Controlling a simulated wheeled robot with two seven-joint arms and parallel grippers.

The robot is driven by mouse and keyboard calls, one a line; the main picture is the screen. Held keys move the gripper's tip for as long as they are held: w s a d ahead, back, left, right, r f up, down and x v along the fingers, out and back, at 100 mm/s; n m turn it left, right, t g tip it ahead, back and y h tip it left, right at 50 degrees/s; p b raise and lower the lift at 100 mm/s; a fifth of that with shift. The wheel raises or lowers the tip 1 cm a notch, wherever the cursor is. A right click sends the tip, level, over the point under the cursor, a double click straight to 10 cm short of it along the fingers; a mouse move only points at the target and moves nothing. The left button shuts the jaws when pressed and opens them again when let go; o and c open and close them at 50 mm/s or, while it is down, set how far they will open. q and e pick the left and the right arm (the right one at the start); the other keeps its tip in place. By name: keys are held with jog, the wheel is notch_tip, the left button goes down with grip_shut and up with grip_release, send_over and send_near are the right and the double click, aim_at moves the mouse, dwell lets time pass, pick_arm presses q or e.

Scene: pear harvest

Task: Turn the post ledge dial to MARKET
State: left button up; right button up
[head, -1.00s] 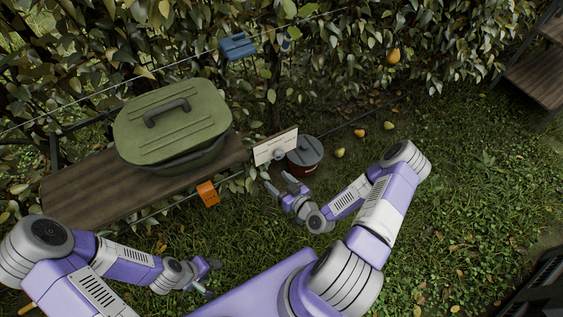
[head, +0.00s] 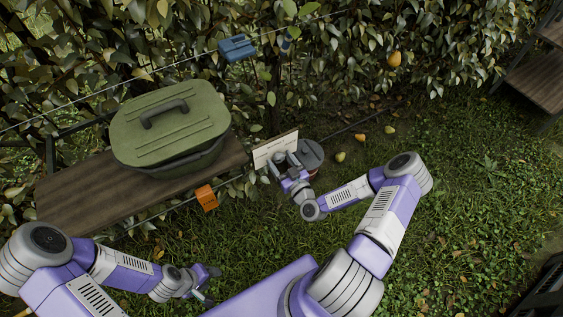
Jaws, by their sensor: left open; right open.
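The post ledge dial is a small grey knob on the front of a white panel (head: 263,155) at the right end of the wooden bench. My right gripper (head: 282,165) is open at the panel, with its fingers over the place of the dial and hiding most of it. I cannot tell whether the fingers touch the dial. The MARKET mark is too small to read. My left gripper (head: 212,284) is open and empty, low over the grass at the lower left.
A green lidded tub (head: 170,128) stands on the wooden bench (head: 85,190). An orange block (head: 206,197) is at the bench's front edge. A grey-lidded pot (head: 310,153) stands just right of the panel, partly behind my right gripper. Pears (head: 340,157) lie on the grass beyond.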

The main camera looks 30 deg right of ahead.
jog(key=shift+c, duration=0.3)
jog(key=c, duration=1)
jog(key=shift+o, duration=0.2)
jog(key=shift+m, duration=0.3)
jog(key=m, duration=1.1)
jog(key=shift+a, duration=0.1)
jog(key=shift+b, duration=0.3)
jog(key=o, duration=1)
